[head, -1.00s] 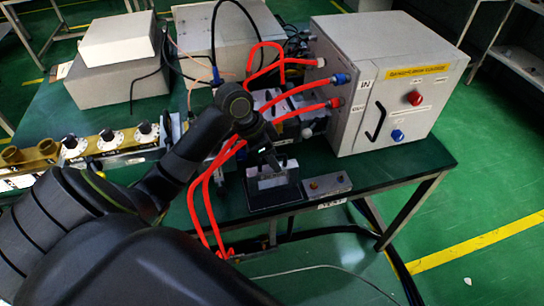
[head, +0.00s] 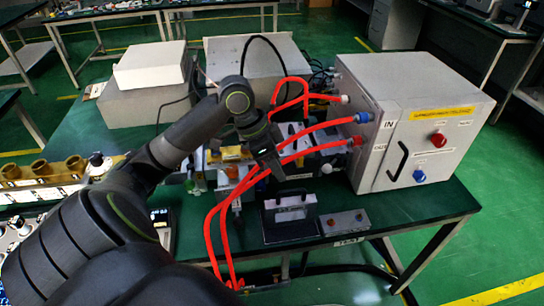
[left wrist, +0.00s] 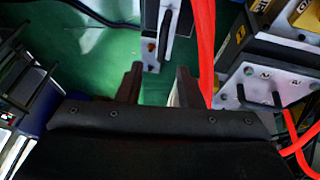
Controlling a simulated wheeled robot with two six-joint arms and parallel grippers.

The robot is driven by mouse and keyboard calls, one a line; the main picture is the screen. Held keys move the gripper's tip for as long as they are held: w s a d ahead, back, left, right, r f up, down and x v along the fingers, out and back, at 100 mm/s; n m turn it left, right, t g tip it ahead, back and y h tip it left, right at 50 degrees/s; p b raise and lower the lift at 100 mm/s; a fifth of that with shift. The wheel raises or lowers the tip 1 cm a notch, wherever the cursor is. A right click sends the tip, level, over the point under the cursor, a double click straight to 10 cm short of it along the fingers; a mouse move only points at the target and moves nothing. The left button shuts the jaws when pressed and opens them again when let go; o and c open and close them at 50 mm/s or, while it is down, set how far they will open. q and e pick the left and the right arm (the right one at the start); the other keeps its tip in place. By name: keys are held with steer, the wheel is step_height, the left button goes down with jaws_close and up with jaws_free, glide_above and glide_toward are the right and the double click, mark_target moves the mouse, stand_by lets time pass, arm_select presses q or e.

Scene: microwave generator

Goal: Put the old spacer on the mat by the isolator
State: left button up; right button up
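My left gripper (head: 272,168) hangs over the bench beside the red hoses, behind and left of a small black stand. In the left wrist view its two fingers (left wrist: 158,84) are apart, with only green surface between them. A grey plate with a black handle (left wrist: 155,38) lies just beyond the fingertips. I cannot pick out the old spacer or the isolator for certain. A dark, flat patch (head: 290,236) at the bench's front edge may be the mat; the stand with a pale plate (head: 290,212) is on it. My right gripper is not in view.
A large grey cabinet (head: 432,135) with red and blue knobs stands at the right. Red hoses (head: 214,235) loop from it past my gripper. A small switch box (head: 345,222) sits right of the stand. Grey boxes (head: 148,90) stand at the back left.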

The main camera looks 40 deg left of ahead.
arm_select(q)
steer(key=shift+v, duration=1.15)
